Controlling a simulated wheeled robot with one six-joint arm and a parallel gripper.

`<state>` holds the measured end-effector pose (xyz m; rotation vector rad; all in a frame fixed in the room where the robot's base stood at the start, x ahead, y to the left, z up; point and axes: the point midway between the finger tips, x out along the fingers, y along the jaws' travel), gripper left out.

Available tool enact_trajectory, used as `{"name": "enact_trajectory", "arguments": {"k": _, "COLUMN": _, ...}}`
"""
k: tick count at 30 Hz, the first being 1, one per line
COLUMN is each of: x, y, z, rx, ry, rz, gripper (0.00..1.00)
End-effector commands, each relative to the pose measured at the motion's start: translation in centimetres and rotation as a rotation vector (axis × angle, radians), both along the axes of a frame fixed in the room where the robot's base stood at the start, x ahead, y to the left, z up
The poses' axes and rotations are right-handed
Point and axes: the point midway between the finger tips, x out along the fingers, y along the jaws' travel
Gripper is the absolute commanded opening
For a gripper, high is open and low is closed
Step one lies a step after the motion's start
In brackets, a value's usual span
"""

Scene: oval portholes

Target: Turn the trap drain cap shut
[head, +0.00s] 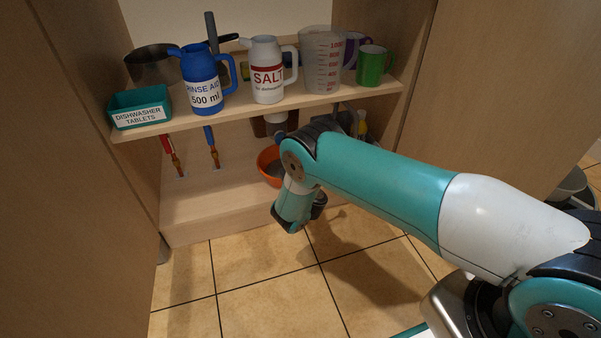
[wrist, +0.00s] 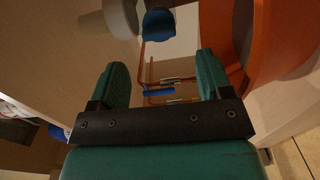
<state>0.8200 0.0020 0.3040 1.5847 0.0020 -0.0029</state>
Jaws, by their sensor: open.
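In the wrist view my gripper (wrist: 162,62) is open, with its two green fingers apart and nothing between them. A blue rounded part (wrist: 158,23), which looks like the drain cap, shows beyond the fingertips near the top of the picture. It is apart from both fingers. A grey-white pipe piece (wrist: 120,18), probably part of the trap, is just left of it. I cannot tell how far the cap is turned. In the head view my arm hides most of the trap area, and I cannot make out my fingers there.
An orange bowl (head: 268,167) stands on the cabinet floor; it is close beside the right finger in the wrist view (wrist: 278,40). Copper pipes with a blue handle (wrist: 158,91) lie behind. A shelf (head: 235,107) with jugs and cups is above. Cabinet sides flank the opening.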

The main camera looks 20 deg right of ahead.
Motion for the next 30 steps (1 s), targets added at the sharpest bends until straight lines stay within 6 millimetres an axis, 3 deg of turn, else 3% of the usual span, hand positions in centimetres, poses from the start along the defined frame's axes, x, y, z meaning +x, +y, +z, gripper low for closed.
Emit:
{"name": "enact_trajectory", "arguments": {"k": 9, "x": -3.9, "y": 0.1, "z": 0.9, "rx": -0.001, "ry": 0.001, "rz": 0.004, "gripper": 0.72}}
{"name": "enact_trajectory", "arguments": {"k": 30, "x": -9.2, "y": 0.1, "z": 0.2, "rx": 0.001, "ry": -0.001, "rz": 0.002, "gripper": 0.72}}
